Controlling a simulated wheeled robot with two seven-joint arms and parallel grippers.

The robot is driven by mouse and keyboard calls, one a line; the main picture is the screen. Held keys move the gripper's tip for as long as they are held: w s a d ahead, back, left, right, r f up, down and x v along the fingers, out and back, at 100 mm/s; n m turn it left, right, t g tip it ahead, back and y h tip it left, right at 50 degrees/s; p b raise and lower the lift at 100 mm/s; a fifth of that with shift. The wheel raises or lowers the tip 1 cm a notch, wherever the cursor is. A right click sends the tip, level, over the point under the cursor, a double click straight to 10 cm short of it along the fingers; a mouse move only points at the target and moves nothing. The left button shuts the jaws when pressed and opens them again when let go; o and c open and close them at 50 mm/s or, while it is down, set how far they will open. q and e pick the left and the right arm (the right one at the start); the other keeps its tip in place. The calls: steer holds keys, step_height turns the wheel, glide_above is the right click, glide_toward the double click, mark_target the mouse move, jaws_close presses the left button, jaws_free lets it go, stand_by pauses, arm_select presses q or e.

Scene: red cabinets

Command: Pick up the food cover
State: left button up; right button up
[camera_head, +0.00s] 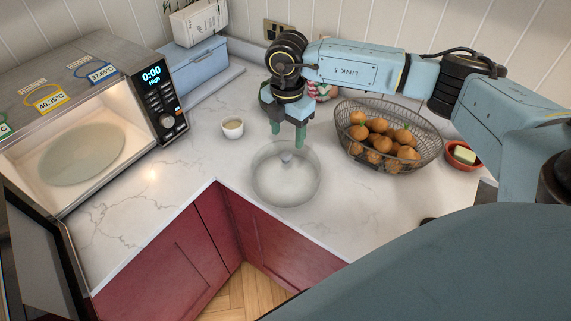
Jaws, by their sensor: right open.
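The food cover (268,184) is a clear, round, see-through dome with a small grey knob on top. It stands on the pale marble counter (345,205), near the inner corner of the counter edge. My right gripper (287,132) points down just behind the cover's knob in the picture, with its green fingertips apart. It is open and empty, and I see no contact with the cover. The exact height of the fingertips over the knob is hard to tell. My left gripper is not in view.
A wire basket of orange fruit (341,117) stands right of the cover. A small white cup (232,128) is to the left. An open microwave (120,75) fills the left side, its door hanging at the lower left. A red bowl (452,160) with a yellow block sits far right.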

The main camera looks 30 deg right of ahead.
mark_target(286, 153)
steer(key=f, duration=0.2)
steer(key=f+p, duration=0.1)
steer(key=f, duration=0.2)
steer(key=w+f, duration=0.1)
steer(key=f, duration=0.1)
steer(key=shift+d+f, duration=0.1)
steer(key=shift+f, duration=0.05)
steer(key=shift+c, duration=0.2)
jaws_close()
